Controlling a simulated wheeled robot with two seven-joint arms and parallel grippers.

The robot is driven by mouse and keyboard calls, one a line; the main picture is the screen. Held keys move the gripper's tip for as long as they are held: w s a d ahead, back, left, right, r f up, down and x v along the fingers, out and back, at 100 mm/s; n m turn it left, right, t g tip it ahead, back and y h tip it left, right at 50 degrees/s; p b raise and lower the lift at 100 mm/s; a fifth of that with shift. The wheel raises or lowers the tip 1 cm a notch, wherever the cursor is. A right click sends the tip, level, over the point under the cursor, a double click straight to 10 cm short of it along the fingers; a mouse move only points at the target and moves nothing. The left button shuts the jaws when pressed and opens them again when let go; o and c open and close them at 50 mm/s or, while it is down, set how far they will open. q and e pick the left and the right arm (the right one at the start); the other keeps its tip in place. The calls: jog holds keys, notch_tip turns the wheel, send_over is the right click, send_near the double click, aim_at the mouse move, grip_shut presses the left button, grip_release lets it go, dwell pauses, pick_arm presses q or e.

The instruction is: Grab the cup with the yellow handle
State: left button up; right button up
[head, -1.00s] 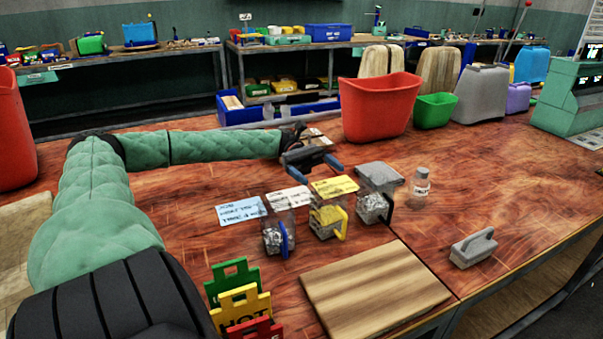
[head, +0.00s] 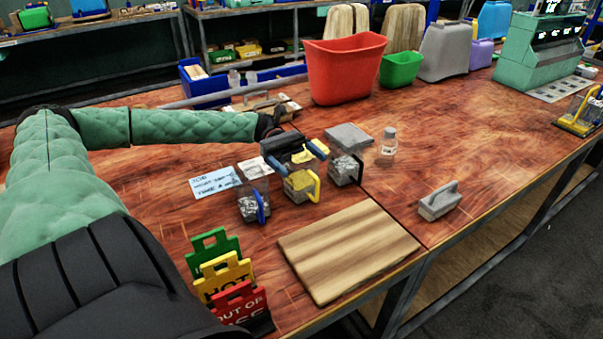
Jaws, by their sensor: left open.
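The cup with the yellow handle (head: 298,189) is a clear, square-looking cup with yellowish contents. It stands on the wooden table, its handle toward the front right. My left gripper (head: 302,164) is open, with its two blue-tipped fingers spread just behind and above this cup. The fingers overlap the cup's far rim in the picture, and I cannot tell whether they touch it. The cup with the blue handle (head: 248,207) stands to the left. A cup with a dark handle (head: 343,170) stands to the right. My right gripper is out of view.
A blue note card (head: 215,183) lies behind the cups, and a small bottle (head: 388,141) stands right of them. A wooden board (head: 346,250) lies in front, with colored signs (head: 226,276) to its left. A red bin (head: 344,72) stands behind. The right table area is mostly clear.

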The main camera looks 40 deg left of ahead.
pick_arm(q)
jog(key=shift+d, duration=0.4)
jog(key=c, duration=1.4)
jog(key=shift+c, duration=0.2)
jog(key=shift+r, duration=0.2)
